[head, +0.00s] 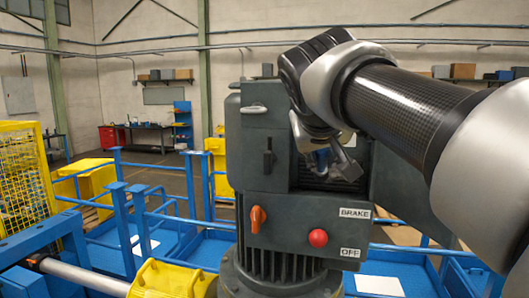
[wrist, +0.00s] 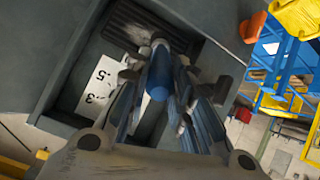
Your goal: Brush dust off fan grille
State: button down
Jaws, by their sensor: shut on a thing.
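My gripper (head: 335,165) is at an open recess in the front of a dark grey machine housing (head: 268,107). In the wrist view my gripper (wrist: 165,90) is shut around a blue-handled tool (wrist: 159,72), which appears to be the brush. A little blue also shows between the fingers in the head view. The tool points into the recess, toward a dark slotted grille (wrist: 130,22). Its bristles are hidden, so I cannot tell whether they touch the grille.
A white number card (wrist: 97,88) lies inside the recess. The housing front has a black lever (head: 268,158), an orange handle (head: 257,217) and a red button (head: 318,238) near BRAKE and OFF labels. Blue railings (head: 120,200) and a yellow guard (head: 172,279) stand around the machine.

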jog(key=shift+s+d, duration=1.1)
jog(key=shift+d, duration=2.45)
jog(key=shift+w+a, duration=0.4)
jog(key=shift+a, duration=0.8)
jog(key=shift+w+a, duration=0.35)
jog(key=shift+a, duration=0.8)
jog(key=shift+w+a, duration=0.4)
jog(key=shift+a, duration=0.8)
jog(key=shift+s, duration=0.1)
jog(key=shift+s+a+f+b, duration=0.1)
jog(key=shift+s+a+b, duration=0.15)
jog(key=shift+s+b, duration=0.25)
jog(key=shift+s+a+b, duration=0.2)
jog(key=shift+s+b, duration=0.05)
jog(key=shift+s, duration=0.55)
jog(key=shift+s+a+b, duration=0.25)
jog(key=shift+s+b, duration=0.05)
jog(key=shift+s, duration=0.45)
jog(key=shift+s+a+b, duration=0.2)
jog(key=shift+s+b, duration=0.05)
jog(key=shift+s, duration=0.55)
